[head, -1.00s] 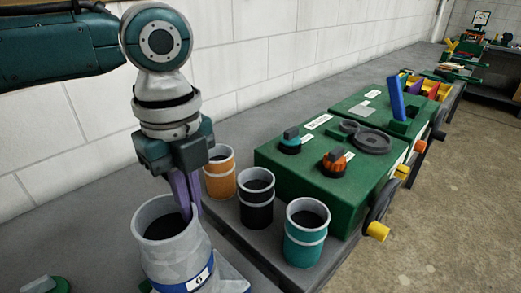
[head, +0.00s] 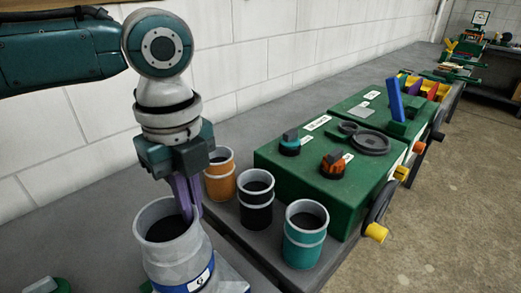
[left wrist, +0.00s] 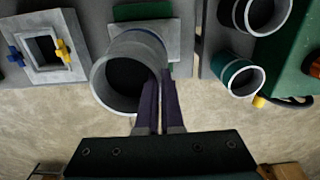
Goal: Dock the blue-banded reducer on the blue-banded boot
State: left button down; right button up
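A grey round reducer (head: 165,255) with a blue band and a white label stands upright in front of me, its open mouth up. It also shows in the left wrist view (left wrist: 108,68), where I look into its dark mouth. My left gripper (head: 188,212) points down at its right rim. Its purple fingers (left wrist: 160,100) are close together, one inside the mouth and one outside, with the rim between them. A grey plate (left wrist: 171,28), seemingly the boot's, shows behind the lower end. How far the reducer sits on the boot is hidden. My right gripper is not in view.
Orange (head: 219,180), black (head: 256,205) and teal (head: 304,245) banded cans stand close to the right. A green box (head: 330,175) with knobs and a handwheel is beyond them. A grey square frame (left wrist: 76,72) with clips is beside the reducer. A white wall runs behind the bench.

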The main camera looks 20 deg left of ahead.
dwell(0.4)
pick_arm(q)
jog(key=shift+p, duration=0.35)
jog(key=shift+f+b, duration=0.45)
jog(key=shift+f, duration=0.15)
jog(key=c, duration=1.3)
grip_release()
jog(key=shift+c, duration=0.2)
notch_tip(320, 180, up, 11)
jog(key=p, duration=1.2)
jog(key=shift+r, duration=0.1)
